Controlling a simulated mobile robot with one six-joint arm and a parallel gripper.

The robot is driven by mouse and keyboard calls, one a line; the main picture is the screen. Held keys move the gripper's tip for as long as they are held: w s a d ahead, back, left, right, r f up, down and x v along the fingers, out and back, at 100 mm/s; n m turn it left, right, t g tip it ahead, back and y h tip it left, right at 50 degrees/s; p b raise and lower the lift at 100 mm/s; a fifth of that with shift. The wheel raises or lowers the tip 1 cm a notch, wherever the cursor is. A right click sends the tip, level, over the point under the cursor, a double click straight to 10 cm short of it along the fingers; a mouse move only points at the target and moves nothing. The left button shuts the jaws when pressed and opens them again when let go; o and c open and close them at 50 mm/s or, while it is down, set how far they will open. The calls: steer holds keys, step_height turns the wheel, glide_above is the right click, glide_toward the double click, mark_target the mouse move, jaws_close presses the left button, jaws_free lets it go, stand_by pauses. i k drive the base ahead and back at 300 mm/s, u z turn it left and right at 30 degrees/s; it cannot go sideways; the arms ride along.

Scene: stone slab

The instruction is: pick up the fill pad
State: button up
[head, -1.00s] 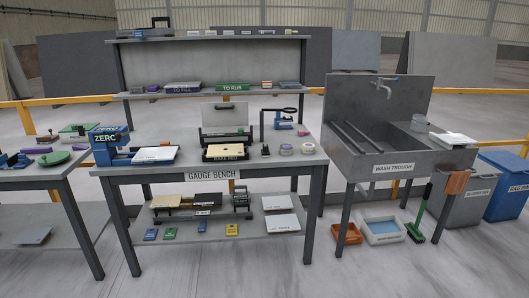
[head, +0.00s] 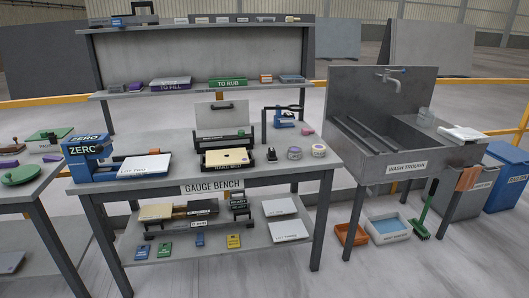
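No label reading "fill pad" is legible, so I cannot tell which thing it is. Small flat coloured pieces lie on the lower shelf: a blue one (head: 142,252), a green one (head: 165,249), another blue one (head: 199,241) and a yellow one (head: 233,240). Their markings are too small to read. My gripper is not in view.
The gauge bench (head: 270,178) holds a blue device marked ZERO (head: 88,150), a black-framed fixture (head: 226,160) and small round tins. A green TO RUB tray (head: 228,83) is on the raised shelf. The wash trough (head: 405,167) stands right. Floor in front is clear.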

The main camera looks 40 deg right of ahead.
mark_target(271, 156)
steer(key=u, duration=0.05)
steer(key=i, duration=0.95)
steer(key=u, duration=0.25)
